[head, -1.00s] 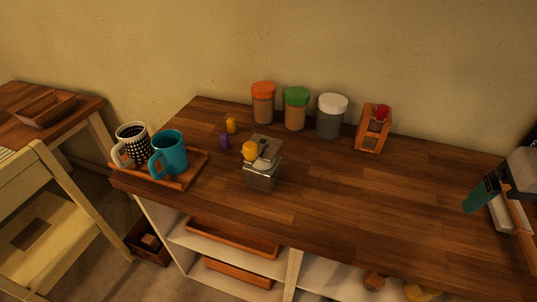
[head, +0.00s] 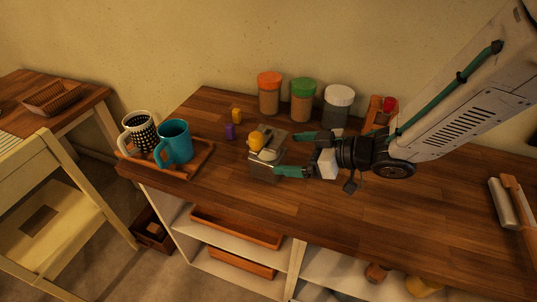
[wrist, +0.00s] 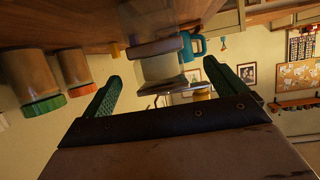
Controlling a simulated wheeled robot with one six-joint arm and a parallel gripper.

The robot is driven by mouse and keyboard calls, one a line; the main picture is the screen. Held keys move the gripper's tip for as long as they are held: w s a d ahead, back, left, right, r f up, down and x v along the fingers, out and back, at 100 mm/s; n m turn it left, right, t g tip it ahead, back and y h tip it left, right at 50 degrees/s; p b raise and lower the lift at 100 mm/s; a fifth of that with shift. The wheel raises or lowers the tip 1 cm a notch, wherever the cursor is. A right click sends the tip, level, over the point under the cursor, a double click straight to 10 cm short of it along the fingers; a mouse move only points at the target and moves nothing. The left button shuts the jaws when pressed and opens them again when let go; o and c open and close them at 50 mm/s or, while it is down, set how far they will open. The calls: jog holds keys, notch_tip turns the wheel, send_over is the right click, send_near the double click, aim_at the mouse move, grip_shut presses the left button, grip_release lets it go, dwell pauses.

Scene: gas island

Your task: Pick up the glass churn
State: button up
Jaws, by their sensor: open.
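The glass churn (head: 259,163) is a small, square clear-grey container standing on the wooden counter, with a yellow piece (head: 256,141) showing at its top. It also shows in the wrist view (wrist: 160,66), where the scene appears upside down. My gripper (head: 284,153) is open, reaching in from the right with its two green fingers pointing left at the churn. In the wrist view the churn appears between the fingertips (wrist: 162,74). The fingers are very close to its right side; I cannot tell whether they touch it.
A wooden tray (head: 187,172) with a teal mug (head: 175,143) and a dotted mug (head: 142,132) sits left of the churn. Behind stand jars with orange (head: 269,92), green (head: 302,100) and white (head: 337,107) lids. Small purple (head: 230,131) and yellow (head: 236,115) items lie nearby.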

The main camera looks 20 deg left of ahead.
aim_at(268, 150)
jog(key=x, duration=0.7)
jog(key=shift+w+a+r, duration=0.1)
jog(key=shift+w+a, duration=0.1)
jog(key=shift+a, duration=0.05)
jog(key=c, duration=1.4)
